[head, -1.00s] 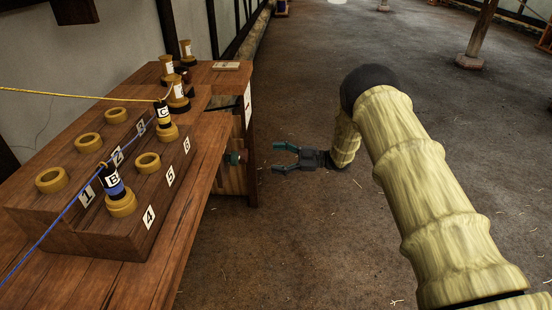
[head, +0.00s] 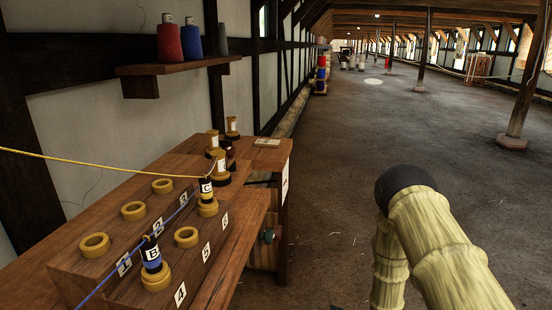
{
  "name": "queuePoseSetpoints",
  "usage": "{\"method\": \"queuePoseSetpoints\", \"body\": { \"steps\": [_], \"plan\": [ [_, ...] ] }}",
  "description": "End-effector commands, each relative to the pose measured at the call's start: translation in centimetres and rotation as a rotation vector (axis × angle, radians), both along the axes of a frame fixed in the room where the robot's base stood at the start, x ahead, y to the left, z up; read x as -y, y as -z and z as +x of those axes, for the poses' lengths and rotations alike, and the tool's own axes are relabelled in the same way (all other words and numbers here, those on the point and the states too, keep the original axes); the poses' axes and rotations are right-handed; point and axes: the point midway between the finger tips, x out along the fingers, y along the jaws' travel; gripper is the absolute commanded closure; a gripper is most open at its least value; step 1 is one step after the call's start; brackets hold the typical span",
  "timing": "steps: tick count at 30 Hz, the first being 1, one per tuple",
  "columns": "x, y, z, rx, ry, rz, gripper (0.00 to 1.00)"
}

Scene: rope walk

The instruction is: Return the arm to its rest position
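My arm (head: 440,245), in a pale yellow sleeve with a dark joint cap, is at the lower right of the head view, over the floor and to the right of the bench. Its forearm hangs down from the dark joint and runs out of the bottom of the picture. My gripper is out of view below, so its fingers cannot be seen.
A wooden bench (head: 250,232) fills the lower left. Its numbered block (head: 120,292) has several yellow rings, with bobbins B (head: 151,256) and C (head: 206,190) in two. Blue and yellow cords run left from them. A post (head: 525,85) stands right; the floor (head: 345,165) between is clear.

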Motion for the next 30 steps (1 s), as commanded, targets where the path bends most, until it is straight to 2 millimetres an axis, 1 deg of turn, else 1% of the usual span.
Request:
{"method": "queuePoseSetpoints", "body": {
  "steps": [1, 5, 6, 8, 9, 11, 12, 13, 14, 15, 17, 18, 20, 21, 24, 30],
  "plan": [
    [0.4, 1.3, -2.4, -0.064, 0.042, -0.015, 0.29],
    [1.4, 3.9, -8.1, -0.218, 0.146, -0.059, 0.29],
    [1.8, 4.5, -9.9, -0.265, 0.175, -0.072, 0.29],
    [2.2, 5.3, -12.7, -0.334, 0.216, -0.093, 0.29],
    [2.5, 5.8, -14.6, -0.380, 0.242, -0.107, 0.29],
    [2.9, 6.3, -17.5, -0.449, 0.281, -0.129, 0.29],
    [3.2, 6.5, -19.4, -0.492, 0.305, -0.143, 0.29],
    [3.3, 6.7, -20.8, -0.526, 0.323, -0.153, 0.29],
    [3.5, 6.8, -22.3, -0.559, 0.339, -0.164, 0.29],
    [3.7, 6.9, -24.2, -0.604, 0.362, -0.178, 0.29],
    [4.1, 6.9, -27.1, -0.670, 0.395, -0.199, 0.29],
    [4.3, 6.8, -29.0, -0.712, 0.415, -0.213, 0.29],
    [4.5, 6.6, -31.6, -0.770, 0.444, -0.234, 0.29],
    [4.7, 6.4, -33.2, -0.806, 0.460, -0.245, 0.29],
    [4.9, 5.9, -36.8, -0.885, 0.495, -0.272, 0.29],
    [5.4, 4.3, -42.9, -1.021, 0.554, -0.322, 0.29]
  ]
}}
